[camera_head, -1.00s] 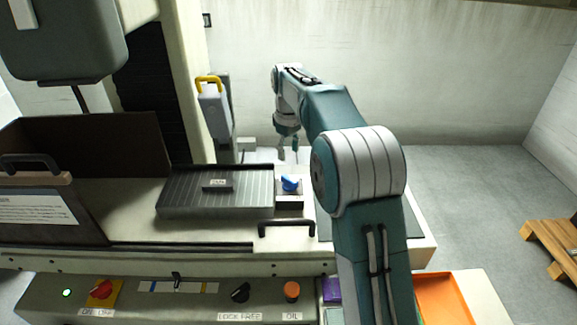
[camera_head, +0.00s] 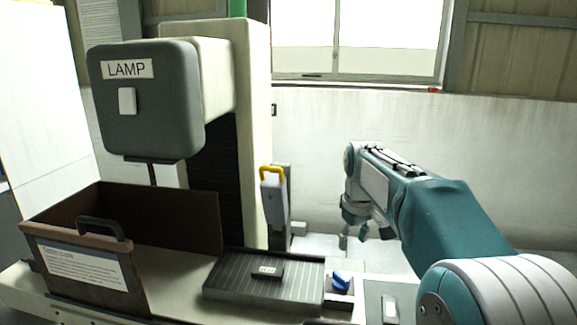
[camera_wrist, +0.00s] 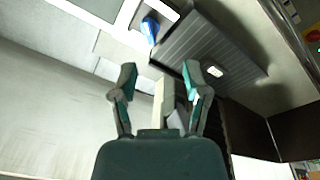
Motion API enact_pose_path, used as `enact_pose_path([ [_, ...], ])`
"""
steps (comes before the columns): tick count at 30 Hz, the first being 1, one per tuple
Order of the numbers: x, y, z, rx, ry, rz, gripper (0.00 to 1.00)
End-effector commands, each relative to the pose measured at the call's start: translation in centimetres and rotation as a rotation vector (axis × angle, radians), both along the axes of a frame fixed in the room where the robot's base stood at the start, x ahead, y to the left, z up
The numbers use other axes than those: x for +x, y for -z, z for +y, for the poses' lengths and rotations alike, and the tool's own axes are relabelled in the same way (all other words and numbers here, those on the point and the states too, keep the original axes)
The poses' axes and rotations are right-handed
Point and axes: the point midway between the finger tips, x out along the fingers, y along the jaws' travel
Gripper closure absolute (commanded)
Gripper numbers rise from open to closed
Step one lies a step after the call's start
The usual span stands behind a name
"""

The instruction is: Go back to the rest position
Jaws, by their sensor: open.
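My gripper (camera_head: 353,241) is in the head view right of the machine, at the end of my bent arm, with its fingers pointing down. In the wrist view my gripper (camera_wrist: 160,78) has its two fingers spread apart, with nothing between them. Past the fingertips lie the grey ribbed plate (camera_wrist: 205,50) and the blue knob (camera_wrist: 150,28). The gripper appears apart from both.
The machine carries a LAMP head (camera_head: 150,100), an open brown box (camera_head: 190,222) with a handle, the ribbed plate (camera_head: 225,285) and the blue knob (camera_head: 341,279). A grey lever with a yellow handle (camera_head: 272,173) stands behind.

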Motion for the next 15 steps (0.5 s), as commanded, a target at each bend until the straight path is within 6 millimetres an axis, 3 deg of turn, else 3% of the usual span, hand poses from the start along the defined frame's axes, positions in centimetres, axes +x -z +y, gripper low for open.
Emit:
enact_pose_path([
  [7,-6.7,-2.3,-0.1,0.016,0.098,-0.084,0.4],
  [15,-14.0,-2.6,-0.1,0.044,0.204,-0.173,0.4],
])
